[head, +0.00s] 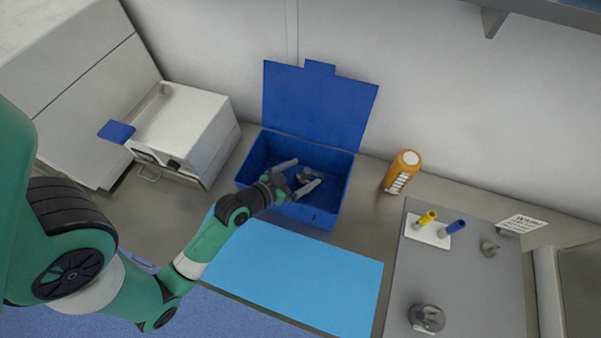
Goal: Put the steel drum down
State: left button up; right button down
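My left gripper (308,171) reaches over the blue box (325,217) from its front left side. Its two fingers are spread apart. A small grey metal piece (304,176), which may be the steel drum, shows between and below the fingers inside the box. It seems to lie apart from the fingers, though its contact with the box floor is hard to see. Another round metal piece (427,317) sits on the grey board (462,288) at the lower right. My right gripper is not in view.
The box's blue lid (320,105) stands open at the back. An orange bottle (402,172) stands right of the box. A light blue mat (295,277) lies clear in front. A white block (428,233) holds yellow and blue pieces. A white machine (190,125) stands left.

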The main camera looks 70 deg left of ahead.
pick_arm(q)
jog(key=shift+s+f, duration=0.15)
jog(key=shift+f, duration=0.35)
jog(key=shift+r+p, duration=0.3)
jog(key=shift+r, duration=0.1)
jog(key=r+v, duration=0.1)
jog(key=v, duration=1.1)
jog(key=shift+r, duration=0.1)
